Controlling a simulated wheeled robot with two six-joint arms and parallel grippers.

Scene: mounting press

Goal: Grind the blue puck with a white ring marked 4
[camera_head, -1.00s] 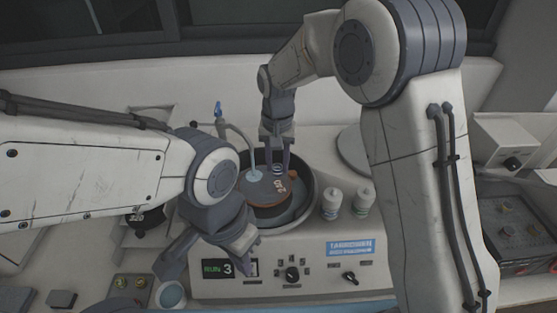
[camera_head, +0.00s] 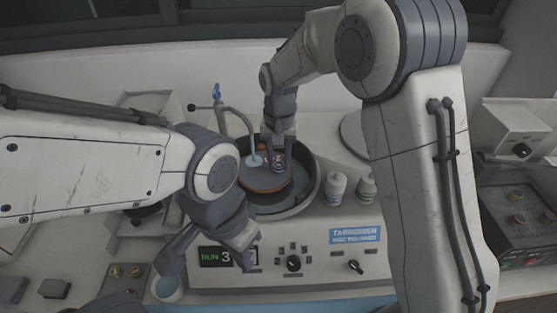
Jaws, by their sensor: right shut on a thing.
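My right gripper (camera_head: 278,163) is shut on a small blue puck (camera_head: 279,158) with a pale ring mark, over the back part of the grinding disc; I cannot read its number. Whether the puck touches the disc cannot be told. The disc (camera_head: 262,181) is grey-blue with an orange-brown edge and sits in a dark round bowl (camera_head: 309,188). A faucet (camera_head: 240,119) with a blue handle reaches over it. The display (camera_head: 216,257) reads RUN 3. My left gripper (camera_head: 208,262) is open and empty, its fingers apart in front of the panel's left end.
Two white bottles (camera_head: 336,189) stand right of the bowl. The front panel has a central knob (camera_head: 293,263) and a right knob (camera_head: 354,267). A white cup (camera_head: 167,289) with pale blue content sits below my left gripper. A control box (camera_head: 518,220) stands far right.

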